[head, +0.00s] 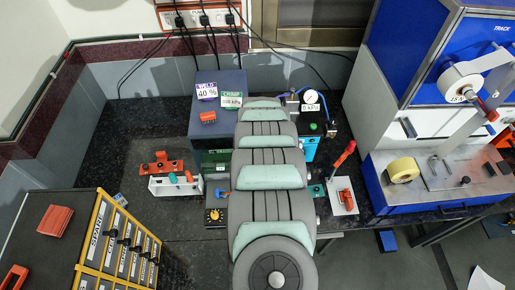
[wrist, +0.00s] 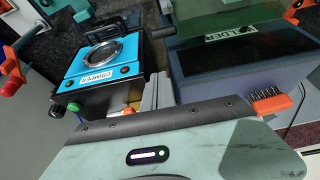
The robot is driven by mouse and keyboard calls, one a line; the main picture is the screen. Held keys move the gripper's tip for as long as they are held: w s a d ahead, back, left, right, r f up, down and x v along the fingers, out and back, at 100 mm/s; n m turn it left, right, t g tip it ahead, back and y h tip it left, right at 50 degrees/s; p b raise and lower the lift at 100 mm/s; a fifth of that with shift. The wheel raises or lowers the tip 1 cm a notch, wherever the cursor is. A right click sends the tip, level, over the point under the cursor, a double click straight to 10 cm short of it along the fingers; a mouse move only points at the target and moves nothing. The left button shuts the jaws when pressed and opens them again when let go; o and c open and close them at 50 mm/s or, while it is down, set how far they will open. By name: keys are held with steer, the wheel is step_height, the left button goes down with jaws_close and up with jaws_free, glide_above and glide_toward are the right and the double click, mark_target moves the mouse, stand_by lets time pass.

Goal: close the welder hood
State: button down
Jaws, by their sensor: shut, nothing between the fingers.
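The welder (wrist: 245,75) is a dark blue box at the right of the wrist view. Its hood (wrist: 205,22) is a see-through green panel at the top, with a dark bar at its left edge; I cannot tell its exact angle. In the head view, the welder (head: 207,88) stands at the back, left of my arm, with green at its front (head: 213,158). My gripper (wrist: 158,92) shows as grey fingers close together, shut and empty, between the welder and the crimper. In the head view my arm hides the gripper.
The blue crimper (wrist: 100,56) stands left of my fingers. An orange brush (wrist: 270,104) is at the right.

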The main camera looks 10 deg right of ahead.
steer(key=b+x, duration=0.7)
steer(key=x, duration=0.1)
steer(key=s+p, duration=0.1)
steer(key=p, duration=0.1)
steer(key=s+p, duration=0.2)
steer(key=p, duration=0.1)
steer(key=s+p, duration=0.1)
steer(key=p, duration=0.2)
steer(key=shift+s+a+r, duration=0.2)
steer(key=shift+a+r, duration=0.05)
stand_by(0.3)
stand_by(0.5)
steer(key=shift+s+a, duration=0.1)
